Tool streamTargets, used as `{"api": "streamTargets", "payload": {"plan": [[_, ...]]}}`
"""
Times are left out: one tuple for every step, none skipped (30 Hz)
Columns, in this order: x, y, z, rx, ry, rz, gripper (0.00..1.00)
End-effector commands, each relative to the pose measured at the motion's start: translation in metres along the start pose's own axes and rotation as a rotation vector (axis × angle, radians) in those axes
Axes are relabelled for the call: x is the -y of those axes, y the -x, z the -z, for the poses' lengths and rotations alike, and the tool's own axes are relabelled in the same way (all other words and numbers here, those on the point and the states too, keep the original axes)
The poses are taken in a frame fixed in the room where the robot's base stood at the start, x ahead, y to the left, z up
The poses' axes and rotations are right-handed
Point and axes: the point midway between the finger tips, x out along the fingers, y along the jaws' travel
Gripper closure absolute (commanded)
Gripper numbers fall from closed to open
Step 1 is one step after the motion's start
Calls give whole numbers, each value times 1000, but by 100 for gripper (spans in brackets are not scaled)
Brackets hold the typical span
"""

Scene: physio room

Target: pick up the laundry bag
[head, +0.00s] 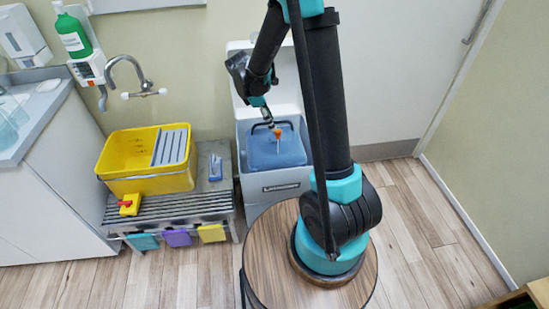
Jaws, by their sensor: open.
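A blue item (290,155) that looks like the laundry bag sits in the open top of a white unit (255,190) against the wall. It has a small dark loop on its upper part and a small orange piece by it. My gripper (270,123) points down just over the blue item, close to the loop. It is open. At this size I cannot tell whether the fingers touch the loop or stand around it. My arm hides part of the unit's right side.
A yellow tub (145,184) and a small red-and-yellow item (129,204) stand on a slatted metal bench (165,211) to the left. Coloured cloths hang from its front. A tap and a green bottle (73,36) are on the wall. A door is at right. Floor at right is clear.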

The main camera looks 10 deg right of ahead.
Motion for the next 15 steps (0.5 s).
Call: {"api": "streamTargets", "payload": {"plan": [[0, -7, 0, 0, -2, 0, 53], [0, -11, 0, 0, -2, 0, 53], [0, -14, 0, 0, -2, 1, 53], [0, -16, 0, 0, -2, 1, 53], [0, -18, 0, 0, -2, 0, 53], [0, -19, 0, 0, -2, 1, 53], [0, -20, 0, 0, -2, 1, 53], [0, -22, -1, 0, -2, 1, 53], [0, -26, -1, 0, -2, 1, 53], [0, -29, -1, 0, -2, 1, 53], [-1, -33, -2, 0, -2, 1, 53], [-1, -39, -2, 0, -2, 1, 53], [-1, -44, -3, 0, -2, 1, 53], [-1, -48, -4, 0, -3, 2, 53], [-1, -54, -4, 0, -3, 2, 53]]}}
